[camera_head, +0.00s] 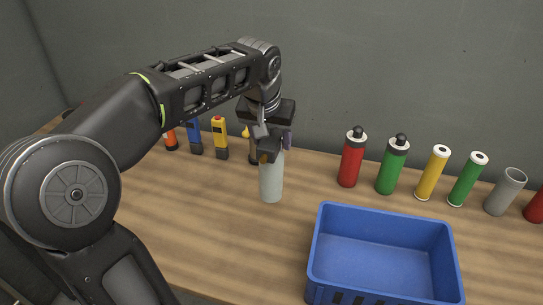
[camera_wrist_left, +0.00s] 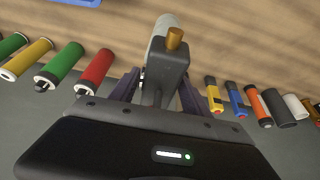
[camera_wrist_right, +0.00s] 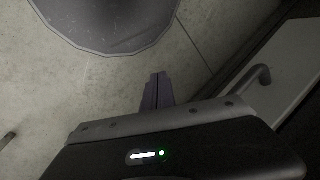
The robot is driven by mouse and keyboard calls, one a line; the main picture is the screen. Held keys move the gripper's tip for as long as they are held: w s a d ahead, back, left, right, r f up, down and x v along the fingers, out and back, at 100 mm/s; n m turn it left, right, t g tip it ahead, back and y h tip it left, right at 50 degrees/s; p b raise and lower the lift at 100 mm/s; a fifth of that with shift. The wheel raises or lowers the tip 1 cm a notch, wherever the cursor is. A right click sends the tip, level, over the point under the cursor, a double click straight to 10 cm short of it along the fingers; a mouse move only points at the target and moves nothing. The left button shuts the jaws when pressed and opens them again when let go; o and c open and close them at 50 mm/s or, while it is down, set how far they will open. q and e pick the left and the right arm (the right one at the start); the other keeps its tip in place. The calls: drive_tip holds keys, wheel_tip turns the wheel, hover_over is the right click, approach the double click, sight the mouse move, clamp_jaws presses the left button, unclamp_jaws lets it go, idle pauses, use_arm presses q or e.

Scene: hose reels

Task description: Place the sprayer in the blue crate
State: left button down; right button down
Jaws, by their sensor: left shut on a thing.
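The sprayer (camera_head: 271,180) has a pale grey-green bottle and a dark head; it is upright behind and left of the blue crate. My left gripper (camera_head: 271,140) points down and is shut on the sprayer's head. In the left wrist view the sprayer's grey head with a brass nozzle (camera_wrist_left: 175,38) sits between the fingers. I cannot tell whether the bottle's base touches the table. The blue crate (camera_head: 385,217) is empty at the front right. My right gripper (camera_wrist_right: 157,92) shows only in its wrist view, with fingers together and nothing between them, over a grey floor.
A red bottle (camera_head: 350,163), a green bottle (camera_head: 391,170), yellow and green cylinders and a grey cup (camera_head: 504,194) stand along the back right. A yellow tool (camera_head: 219,138) and a blue one (camera_head: 194,135) stand behind left. The wooden table between sprayer and crate is clear.

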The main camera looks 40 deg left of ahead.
use_arm(q)
drive_tip(key=shift+r, duration=1.2)
